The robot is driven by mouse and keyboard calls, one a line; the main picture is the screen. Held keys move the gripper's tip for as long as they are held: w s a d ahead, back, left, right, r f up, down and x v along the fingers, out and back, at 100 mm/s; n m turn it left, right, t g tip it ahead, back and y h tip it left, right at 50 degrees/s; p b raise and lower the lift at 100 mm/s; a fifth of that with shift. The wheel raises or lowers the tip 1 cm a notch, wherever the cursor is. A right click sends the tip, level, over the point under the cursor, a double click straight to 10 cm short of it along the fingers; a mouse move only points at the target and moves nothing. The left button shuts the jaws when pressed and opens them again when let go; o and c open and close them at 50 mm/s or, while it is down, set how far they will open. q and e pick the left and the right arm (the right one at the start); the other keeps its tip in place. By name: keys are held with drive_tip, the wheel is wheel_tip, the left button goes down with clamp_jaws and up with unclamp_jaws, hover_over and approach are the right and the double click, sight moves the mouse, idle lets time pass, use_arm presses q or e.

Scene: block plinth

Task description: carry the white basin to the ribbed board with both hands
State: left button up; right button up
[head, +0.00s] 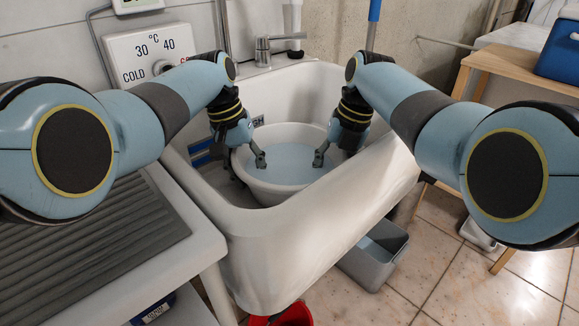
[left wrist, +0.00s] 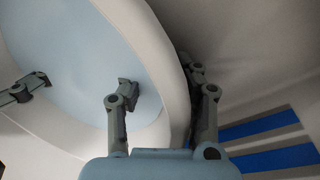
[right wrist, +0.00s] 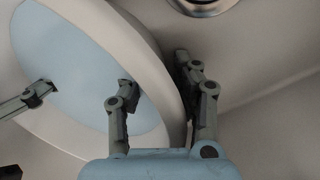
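The white basin (head: 286,187) is inside the big white sink, with a flat light-blue surface inside it that looks like water. My left gripper (head: 250,150) is at the basin's left rim and my right gripper (head: 328,150) at its right rim. In the left wrist view, the left gripper (left wrist: 158,85) has one finger inside the basin and one outside, with gaps beside the wall. The right gripper (right wrist: 157,85) straddles its wall the same way, open. The outer fingers are mostly hidden in the head view. The ribbed board (head: 95,245) is at the lower left, bare.
The sink's raised front wall (head: 270,240) stands between the basin and the near side. A faucet (head: 270,45) rises behind. Blue stripes (left wrist: 265,145) show beside the basin. A grey bin (head: 375,255) and red bucket (head: 290,315) are on the floor. A wooden table (head: 510,65) is at right.

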use_arm(q)
drive_tip(key=shift+c, duration=0.2)
use_arm(e)
drive_tip(key=shift+c, duration=0.2)
use_arm(q)
clamp_jaws()
use_arm(e)
clamp_jaws()
use_arm(q)
drive_tip(key=shift+r, duration=0.1)
